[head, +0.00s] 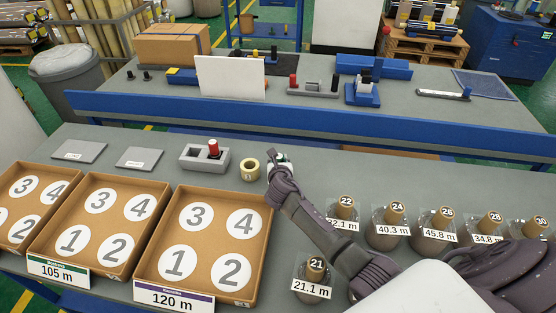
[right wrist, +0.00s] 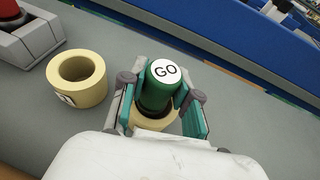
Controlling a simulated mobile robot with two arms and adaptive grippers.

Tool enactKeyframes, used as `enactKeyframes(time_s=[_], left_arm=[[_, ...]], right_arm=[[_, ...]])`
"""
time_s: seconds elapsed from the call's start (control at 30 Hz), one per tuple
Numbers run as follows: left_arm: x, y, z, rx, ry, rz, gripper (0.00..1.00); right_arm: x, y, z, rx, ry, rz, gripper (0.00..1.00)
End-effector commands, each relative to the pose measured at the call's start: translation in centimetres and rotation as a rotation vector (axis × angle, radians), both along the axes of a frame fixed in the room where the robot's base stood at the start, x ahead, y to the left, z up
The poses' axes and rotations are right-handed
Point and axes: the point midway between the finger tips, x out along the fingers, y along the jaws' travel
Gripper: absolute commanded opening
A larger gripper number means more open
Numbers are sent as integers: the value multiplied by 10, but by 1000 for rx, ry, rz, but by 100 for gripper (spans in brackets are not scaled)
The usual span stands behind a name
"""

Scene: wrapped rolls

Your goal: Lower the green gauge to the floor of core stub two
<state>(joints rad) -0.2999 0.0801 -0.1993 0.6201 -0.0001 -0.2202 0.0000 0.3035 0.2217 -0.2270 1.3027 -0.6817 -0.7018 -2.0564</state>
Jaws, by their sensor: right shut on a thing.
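The green gauge (right wrist: 158,92), with a white top marked GO, is between the fingers of my right gripper (right wrist: 160,108), which is shut on it. In the head view my right gripper (head: 280,164) mostly covers the gauge. A cream core stub (right wrist: 150,124) shows directly below the gauge, largely hidden by the gauge and fingers. I cannot tell how deep the gauge sits in it. Another cream core stub (right wrist: 78,80) stands open and empty to the left; it also shows in the head view (head: 250,170). My left gripper is not in view.
A grey holder (head: 190,158) with a red piece (head: 213,147) stands left of the stubs. Brown numbered trays (head: 165,225) fill the left front. Several labelled wrapped rolls (head: 386,228) stand at the right, near my right arm. A blue rail (head: 330,125) runs behind.

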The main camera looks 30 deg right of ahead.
Motion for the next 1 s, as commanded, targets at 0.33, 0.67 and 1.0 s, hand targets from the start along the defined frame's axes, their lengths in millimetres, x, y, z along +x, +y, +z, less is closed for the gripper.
enactKeyframes(time_s=[0.33,0.67,1.0], left_arm=[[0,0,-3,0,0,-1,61],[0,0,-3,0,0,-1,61],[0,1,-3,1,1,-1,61]], right_arm=[[-3,0,-8,-1,8,1,38],[-3,0,-9,-1,10,0,60],[-20,10,-2,-2,9,2,60]])
